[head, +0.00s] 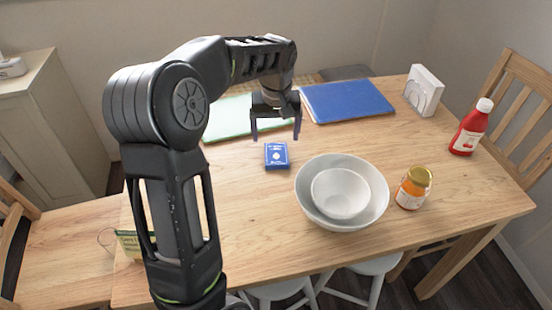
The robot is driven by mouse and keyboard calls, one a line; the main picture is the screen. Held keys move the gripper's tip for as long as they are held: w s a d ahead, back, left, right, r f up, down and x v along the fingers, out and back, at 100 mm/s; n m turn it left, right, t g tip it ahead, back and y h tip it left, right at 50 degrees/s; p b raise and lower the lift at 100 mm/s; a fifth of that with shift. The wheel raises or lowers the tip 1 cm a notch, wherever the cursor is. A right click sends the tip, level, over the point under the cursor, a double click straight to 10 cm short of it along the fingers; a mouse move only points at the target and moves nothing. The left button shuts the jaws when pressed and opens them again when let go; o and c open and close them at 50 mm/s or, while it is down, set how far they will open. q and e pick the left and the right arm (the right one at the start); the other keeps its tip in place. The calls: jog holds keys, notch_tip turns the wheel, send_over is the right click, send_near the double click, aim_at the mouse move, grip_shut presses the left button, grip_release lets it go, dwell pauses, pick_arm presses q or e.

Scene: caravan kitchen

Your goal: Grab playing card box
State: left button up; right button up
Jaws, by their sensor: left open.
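The playing card box (277,155) is a small blue box with a white mark, lying on the wooden table left of the bowls. My left gripper (276,137) is open, pointing down with its two fingers spread. In the head view it appears just behind and above the card box, with nothing between its fingers. The exact height of the fingertips over the box is hard to tell. My right gripper is not in view.
Nested white bowls (341,192) stand right of the box, beside an orange jar (413,188). A red ketchup bottle (471,128) and white box (424,90) are farther right. A blue board (347,101) and green board (232,117) lie behind. Bare table lies in front.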

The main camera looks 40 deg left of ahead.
aim_at(276, 154)
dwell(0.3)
pick_arm(q)
jog(key=shift+w+a+f, duration=0.15)
jog(key=shift+f, duration=1.2)
jog(key=shift+w+a+f, duration=0.1)
jog(key=shift+w+f, duration=0.1)
jog(key=shift+f, duration=1.1)
jog(key=shift+w+a+f, duration=0.1)
jog(key=shift+w+f, duration=0.05)
jog(key=shift+f, duration=1.15)
jog(key=c, duration=1.5)
